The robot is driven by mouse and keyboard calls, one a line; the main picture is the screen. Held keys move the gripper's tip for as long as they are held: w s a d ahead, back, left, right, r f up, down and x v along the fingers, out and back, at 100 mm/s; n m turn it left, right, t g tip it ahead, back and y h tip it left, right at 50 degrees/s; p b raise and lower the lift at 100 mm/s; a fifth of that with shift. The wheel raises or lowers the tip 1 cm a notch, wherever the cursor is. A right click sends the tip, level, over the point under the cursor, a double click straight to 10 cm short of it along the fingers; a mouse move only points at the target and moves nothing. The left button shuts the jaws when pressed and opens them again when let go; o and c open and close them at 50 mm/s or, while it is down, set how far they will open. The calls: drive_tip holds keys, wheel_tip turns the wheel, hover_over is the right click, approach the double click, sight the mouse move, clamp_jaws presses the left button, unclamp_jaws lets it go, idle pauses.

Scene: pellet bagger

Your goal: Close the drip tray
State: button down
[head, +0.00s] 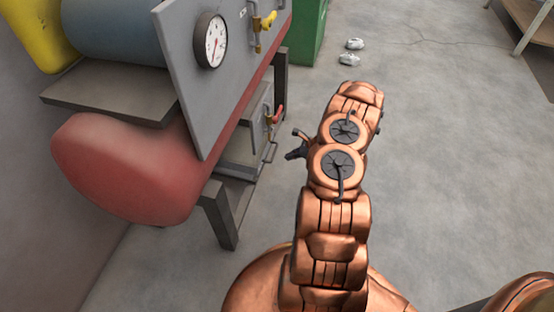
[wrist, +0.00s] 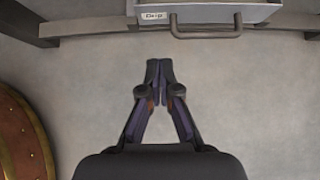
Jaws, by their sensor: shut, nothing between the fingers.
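The drip tray (head: 238,168) is a grey drawer low in the machine's frame in the head view. Its front, with a "Drip" label and a bar handle (wrist: 207,33), shows at the top of the wrist view. The tray appears to stick out somewhat from the frame; its inside is hard to make out. My gripper (wrist: 160,68) is shut and empty, its fingertips together, pointing toward the tray front but apart from it and slightly left of the handle. In the head view my gripper (head: 294,154) is a small dark shape right of the tray.
The machine has a gauge (head: 210,40), a yellow valve (head: 264,22) and a red lever (head: 278,115). Its frame leg (head: 220,215) stands left of the tray. A green bin (head: 306,32) and white shoe-like items (head: 349,59) are behind.

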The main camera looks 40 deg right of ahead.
sight(261, 162)
drive_tip(key=shift+w+a+r+b+x, duration=0.2)
drive_tip(key=shift+w+r+b+x, duration=0.3)
drive_tip(key=shift+x, duration=1.55)
drive_tip(key=shift+w+a+r+b+x, duration=0.15)
drive_tip(key=shift+b+x, duration=0.6)
drive_tip(key=shift+x, duration=1.3)
drive_tip(key=shift+w+a+r+b+x, duration=0.2)
drive_tip(key=shift+a+r+b+x, duration=0.3)
drive_tip(key=shift+x, duration=1.55)
drive_tip(key=shift+w+d, duration=0.1)
drive_tip(key=shift+d, duration=0.1)
